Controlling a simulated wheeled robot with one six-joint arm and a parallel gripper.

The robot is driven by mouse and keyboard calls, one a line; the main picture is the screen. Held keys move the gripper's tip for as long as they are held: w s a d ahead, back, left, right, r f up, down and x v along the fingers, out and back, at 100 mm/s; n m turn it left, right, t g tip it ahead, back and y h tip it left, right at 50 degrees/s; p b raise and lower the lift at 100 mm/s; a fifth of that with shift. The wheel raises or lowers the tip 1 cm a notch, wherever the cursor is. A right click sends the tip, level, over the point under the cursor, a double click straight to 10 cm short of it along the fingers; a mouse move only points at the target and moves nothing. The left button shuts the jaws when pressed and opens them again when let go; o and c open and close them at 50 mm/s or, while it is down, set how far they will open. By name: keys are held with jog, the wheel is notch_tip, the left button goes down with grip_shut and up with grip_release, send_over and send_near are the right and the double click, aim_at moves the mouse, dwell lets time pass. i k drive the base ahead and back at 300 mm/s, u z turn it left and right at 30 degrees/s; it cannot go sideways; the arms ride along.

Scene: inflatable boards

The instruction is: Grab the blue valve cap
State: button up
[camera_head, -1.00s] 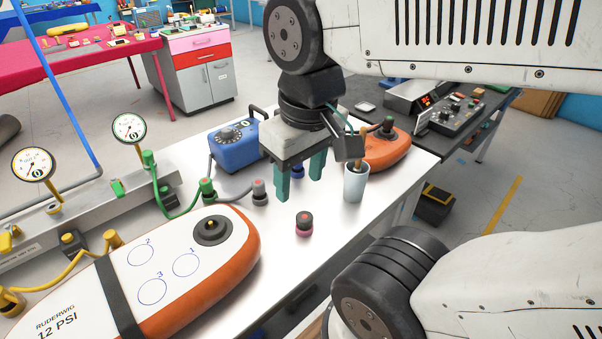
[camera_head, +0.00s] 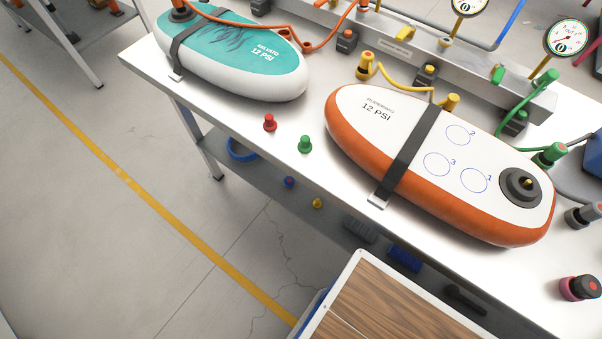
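A small blue cap-like piece with a reddish top (camera_head: 289,182) is on the lower shelf under the bench's front edge, left of centre. It is small, and I cannot tell for certain that it is the valve cap. A yellow cap (camera_head: 317,203) is close to it on the right. On the bench top above are a red cap (camera_head: 269,122) and a green cap (camera_head: 305,144). My gripper is out of view.
An orange and white board (camera_head: 400,120) with a black strap lies on the bench. A teal board (camera_head: 235,50) lies at the back left. A blue ring (camera_head: 241,150) is on the lower shelf. Gauges and hoses line the back. The floor at left is clear.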

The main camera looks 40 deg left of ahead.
aim_at(288, 182)
jog(key=k, duration=0.5)
jog(key=u, duration=2.45)
jog(key=i, duration=0.4)
jog(key=z, duration=2.05)
